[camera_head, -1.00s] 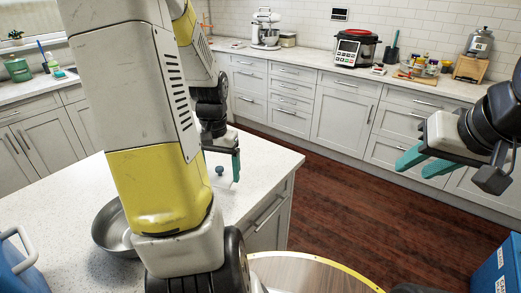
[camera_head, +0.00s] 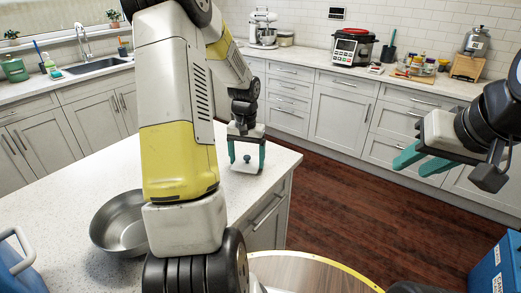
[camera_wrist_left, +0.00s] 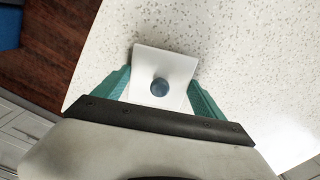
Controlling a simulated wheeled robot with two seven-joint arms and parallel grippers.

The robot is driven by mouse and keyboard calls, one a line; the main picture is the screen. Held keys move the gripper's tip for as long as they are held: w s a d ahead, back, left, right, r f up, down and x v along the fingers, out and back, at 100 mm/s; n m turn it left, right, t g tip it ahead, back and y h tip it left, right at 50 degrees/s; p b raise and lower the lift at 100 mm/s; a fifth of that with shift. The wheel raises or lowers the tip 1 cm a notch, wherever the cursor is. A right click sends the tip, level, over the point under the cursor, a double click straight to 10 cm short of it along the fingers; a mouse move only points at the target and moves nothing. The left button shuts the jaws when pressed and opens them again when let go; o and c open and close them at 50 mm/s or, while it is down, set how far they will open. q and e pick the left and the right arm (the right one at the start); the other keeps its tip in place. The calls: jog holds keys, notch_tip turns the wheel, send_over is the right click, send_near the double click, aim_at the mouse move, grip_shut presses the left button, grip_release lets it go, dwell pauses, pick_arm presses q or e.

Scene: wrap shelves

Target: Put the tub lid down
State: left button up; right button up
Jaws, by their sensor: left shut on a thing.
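The tub lid (camera_head: 244,168) is a small white square plate with a round blue-grey knob on top. It is over the far right corner of the white speckled counter (camera_head: 75,205). My left gripper (camera_head: 247,157) is shut on the lid, with one teal finger on each side of it. In the left wrist view the lid (camera_wrist_left: 175,65) lies between the fingertips with its knob towards the camera. I cannot tell whether its underside touches the counter. My right gripper (camera_head: 415,163) is open and empty, out over the floor at the right.
A metal bowl (camera_head: 120,222) stands on the counter left of my left arm. A blue container with a handle (camera_head: 20,268) is at the left front. A blue box (camera_head: 497,268) is at the lower right. The counter around the lid is clear.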

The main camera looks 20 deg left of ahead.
aim_at(247, 157)
pick_arm(q)
jog(key=shift+f, duration=0.2)
jog(key=o, duration=1.3)
notch_tip(247, 157, up, 12)
jog(key=s+d+r+t, duration=0.2)
jog(key=s+d+r, duration=0.1)
jog(key=s, duration=0.4)
jog(key=s+d+r+t+h, duration=0.1)
jog(key=s+d+r+t, duration=0.1)
jog(key=s+d+r, duration=0.2)
jog(key=s+d+r+m+t+h, duration=0.1)
jog(key=s+d+r, duration=0.3)
jog(key=s, duration=0.6)
jog(key=shift+s+d+t, duration=0.15)
jog(key=shift+d+t, duration=0.3)
jog(key=shift+t, duration=0.15)
